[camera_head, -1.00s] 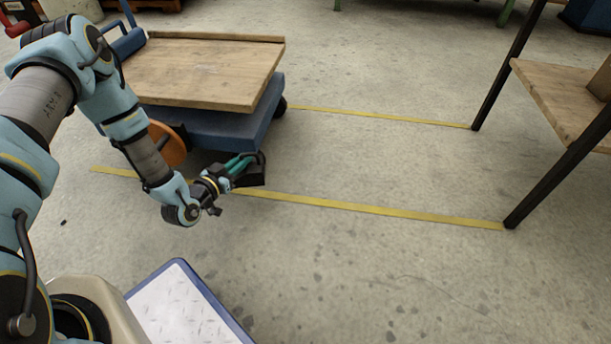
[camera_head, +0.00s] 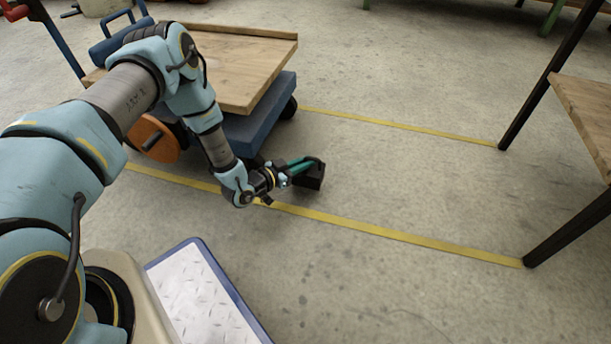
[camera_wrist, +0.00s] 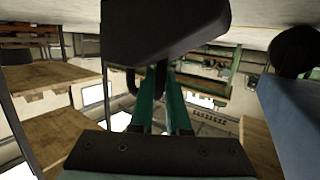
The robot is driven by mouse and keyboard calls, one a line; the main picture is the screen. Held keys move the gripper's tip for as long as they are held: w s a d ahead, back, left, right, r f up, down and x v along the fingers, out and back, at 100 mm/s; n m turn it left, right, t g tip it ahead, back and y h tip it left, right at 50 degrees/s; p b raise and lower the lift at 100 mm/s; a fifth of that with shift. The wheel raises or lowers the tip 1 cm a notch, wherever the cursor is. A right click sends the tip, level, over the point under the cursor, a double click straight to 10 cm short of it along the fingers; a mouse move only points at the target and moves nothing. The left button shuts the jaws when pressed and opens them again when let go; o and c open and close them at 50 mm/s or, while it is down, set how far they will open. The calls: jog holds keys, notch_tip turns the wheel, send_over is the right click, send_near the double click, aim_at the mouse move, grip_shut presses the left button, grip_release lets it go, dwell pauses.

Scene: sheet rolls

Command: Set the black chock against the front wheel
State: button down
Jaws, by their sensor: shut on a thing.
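The black chock (camera_head: 309,180) is in my gripper (camera_head: 305,164), whose green fingers are shut on its handle. It is held low, near the floor, just right of the cart. In the wrist view the chock (camera_wrist: 165,28) fills the top middle, beyond the green fingers (camera_wrist: 160,100). The cart has a blue body (camera_head: 262,125) and a wooden deck (camera_head: 235,75). A black wheel (camera_head: 289,108) shows at its far right corner, apart from the chock. In the wrist view a dark wheel (camera_wrist: 295,50) is at the right. My wrist partly hides the cart's near corner.
An orange disc (camera_head: 152,139) is on the cart's near side. Yellow floor lines (camera_head: 400,236) run to a black-legged table (camera_head: 590,105) at the right. The floor between the chock and table is clear.

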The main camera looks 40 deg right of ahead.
aim_at(305, 172)
notch_tip(305, 172, down, 4)
jog(key=shift+f+b, duration=0.2)
jog(key=shift+b, duration=0.85)
jog(key=shift+r, duration=0.1)
jog(key=c, duration=1.4)
grip_release()
jog(key=shift+f, duration=0.2)
jog(key=o, duration=0.5)
